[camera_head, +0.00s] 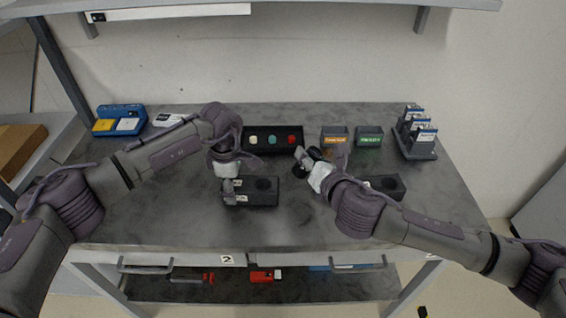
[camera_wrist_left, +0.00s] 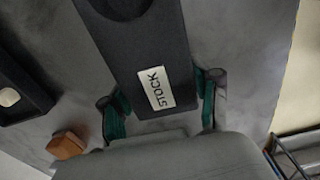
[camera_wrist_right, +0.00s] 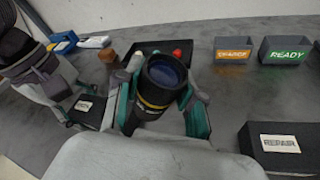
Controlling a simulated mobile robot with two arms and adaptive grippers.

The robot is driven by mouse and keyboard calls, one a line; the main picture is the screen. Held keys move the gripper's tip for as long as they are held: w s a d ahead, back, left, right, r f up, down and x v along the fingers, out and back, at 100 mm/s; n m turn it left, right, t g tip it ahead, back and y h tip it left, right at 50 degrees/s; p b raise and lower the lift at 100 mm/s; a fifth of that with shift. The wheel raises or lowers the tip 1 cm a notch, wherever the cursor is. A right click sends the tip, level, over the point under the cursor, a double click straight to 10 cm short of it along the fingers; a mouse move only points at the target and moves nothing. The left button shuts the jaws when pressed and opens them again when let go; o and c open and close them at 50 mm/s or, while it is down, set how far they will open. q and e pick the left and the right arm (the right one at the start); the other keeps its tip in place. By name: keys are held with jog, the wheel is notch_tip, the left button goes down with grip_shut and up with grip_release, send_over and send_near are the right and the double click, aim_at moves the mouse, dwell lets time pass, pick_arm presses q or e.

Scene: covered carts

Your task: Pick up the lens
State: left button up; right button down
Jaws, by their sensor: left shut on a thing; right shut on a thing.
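The lens (camera_wrist_right: 160,85), a black barrel with a yellow ring and dark bluish glass, is between the fingers of my right gripper (camera_wrist_right: 160,112) in the right wrist view. That gripper (camera_head: 306,162) is shut on it above the table, right of the stock block. The dark block labelled STOCK (camera_head: 262,198) has a round hole that looks empty. My left gripper (camera_head: 229,190) is shut on its left end. In the left wrist view the fingers (camera_wrist_left: 160,105) sit on both sides of the block's labelled end (camera_wrist_left: 140,50).
A black tray (camera_head: 246,152) with white, teal and red pieces stands behind. The CHARGE bin (camera_wrist_right: 233,55) and READY bin (camera_wrist_right: 287,56) are to its right. The REPAIR block (camera_wrist_right: 262,165) is at right. A brown block (camera_wrist_left: 66,146) is near my left gripper. The front table area (camera_head: 200,225) is clear.

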pick_arm(q)
jog(key=shift+d+f, duration=0.1)
pick_arm(e)
jog(key=d, duration=1)
jog(key=shift+w+d, duration=0.15)
jog(key=shift+d, duration=0.2)
jog(key=d+n+h, duration=0.1)
jog(key=d+r+n, duration=0.1)
jog(key=d, duration=0.1)
jog(key=d+r+n+h, duration=0.1)
jog(key=n, duration=0.1)
jog(key=shift+w+d+g+h, duration=0.1)
jog(key=shift+d+g+h, duration=0.2)
pick_arm(q)
jog(key=o, duration=1.2)
jog(key=shift+o, duration=0.2)
